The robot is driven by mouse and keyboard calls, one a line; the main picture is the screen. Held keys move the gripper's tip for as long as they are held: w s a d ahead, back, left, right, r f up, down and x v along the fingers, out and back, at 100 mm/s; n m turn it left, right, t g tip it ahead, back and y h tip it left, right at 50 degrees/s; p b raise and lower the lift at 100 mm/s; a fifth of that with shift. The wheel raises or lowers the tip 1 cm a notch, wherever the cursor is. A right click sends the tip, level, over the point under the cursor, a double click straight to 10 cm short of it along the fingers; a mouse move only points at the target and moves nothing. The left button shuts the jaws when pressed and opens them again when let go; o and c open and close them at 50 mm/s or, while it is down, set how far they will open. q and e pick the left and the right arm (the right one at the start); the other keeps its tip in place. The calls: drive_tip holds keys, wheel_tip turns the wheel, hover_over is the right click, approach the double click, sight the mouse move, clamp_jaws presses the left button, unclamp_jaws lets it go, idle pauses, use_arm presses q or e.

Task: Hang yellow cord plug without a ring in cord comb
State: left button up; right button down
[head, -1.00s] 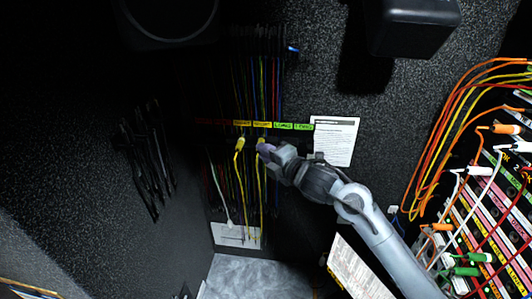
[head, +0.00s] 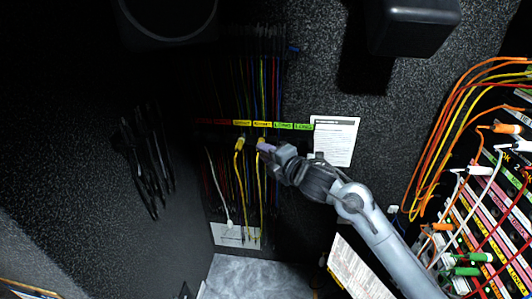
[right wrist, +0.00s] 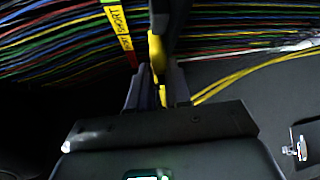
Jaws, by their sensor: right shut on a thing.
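My right gripper (head: 263,147) is at the cord comb (head: 268,124), just below its label strip. It is shut on a yellow plug (head: 261,140), whose yellow cord hangs down. In the right wrist view, the yellow plug (right wrist: 156,52) stands between the two fingers (right wrist: 157,88), close to the yellow label. I cannot tell whether the plug sits in a comb slot or whether it bears a ring. A second yellow plug (head: 240,144) with a yellow cord is just left of the gripper. My left gripper is not in view.
Many cords hang in the comb, close around the gripper. A white sheet (head: 335,140) is on the wall to the right. A patch panel (head: 490,215) with orange, white and green plugs is at the far right. Dark cables (head: 147,160) hang on the left wall.

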idle(0.3)
drive_tip(key=c, duration=1.3)
unclamp_jaws()
drive_tip(key=o, duration=0.3)
drive_tip(key=shift+o, duration=0.4)
drive_tip(key=shift+f, duration=0.1)
drive_tip(key=o, duration=0.9)
drive_tip(key=shift+s, duration=0.15)
drive_tip(key=shift+s, duration=0.15)
